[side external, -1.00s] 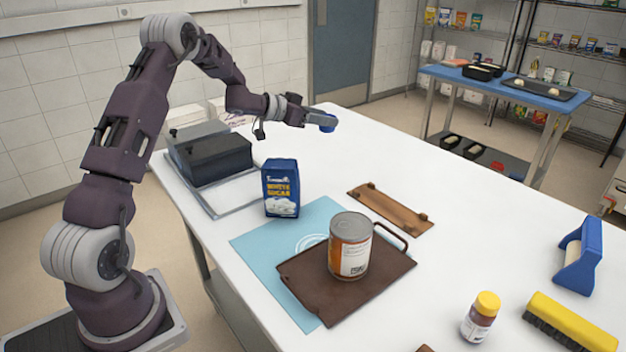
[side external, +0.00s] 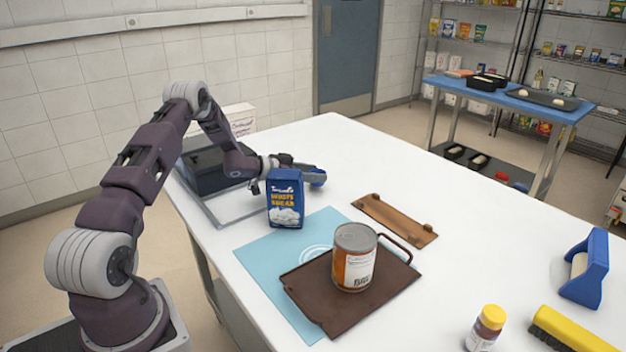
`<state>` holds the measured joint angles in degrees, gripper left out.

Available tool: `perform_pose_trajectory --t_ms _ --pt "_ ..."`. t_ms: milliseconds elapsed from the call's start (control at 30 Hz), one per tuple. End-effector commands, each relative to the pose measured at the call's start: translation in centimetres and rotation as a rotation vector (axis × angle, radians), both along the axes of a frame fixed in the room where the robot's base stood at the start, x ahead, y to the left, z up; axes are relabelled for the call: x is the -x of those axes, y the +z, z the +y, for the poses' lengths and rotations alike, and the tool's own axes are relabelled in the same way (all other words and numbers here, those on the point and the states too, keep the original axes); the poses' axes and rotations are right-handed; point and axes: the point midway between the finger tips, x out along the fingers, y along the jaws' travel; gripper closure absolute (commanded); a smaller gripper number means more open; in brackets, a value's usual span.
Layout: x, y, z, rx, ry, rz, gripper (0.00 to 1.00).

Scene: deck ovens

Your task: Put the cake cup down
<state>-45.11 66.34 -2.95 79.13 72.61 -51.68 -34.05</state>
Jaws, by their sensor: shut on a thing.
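My gripper (side external: 304,176) is low over the white table, just behind and right of the blue sugar box. The sugar box hides part of the gripper. The cup is at or very near the table surface; I cannot tell whether it touches.
The sugar box (side external: 285,198) stands close in front of my gripper. A tin (side external: 355,257) stands on a brown tray (side external: 323,305) over a light blue mat (side external: 262,262). A brown board (side external: 396,220) lies to the right. The table's far part is clear.

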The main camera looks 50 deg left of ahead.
Motion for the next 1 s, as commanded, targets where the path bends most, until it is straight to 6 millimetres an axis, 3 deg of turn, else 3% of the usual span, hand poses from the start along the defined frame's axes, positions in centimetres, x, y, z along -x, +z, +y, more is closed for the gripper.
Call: perform_pose_trajectory --t_ms 100,433,467,533,900,1000 --pt "0.0 -1.7 0.0 0.002 0.001 -0.001 0.92" --pt "0.0 -2.0 0.0 0.0 0.0 0.0 0.92" --pt "0.0 -2.0 0.0 0.0 0.0 -0.001 0.48" --pt "0.0 -2.0 0.0 0.0 0.0 0.0 0.34" --pt "0.1 -1.5 0.0 0.001 0.001 0.0 0.32" --pt "2.0 -0.9 0.5 0.001 0.004 0.002 0.32"
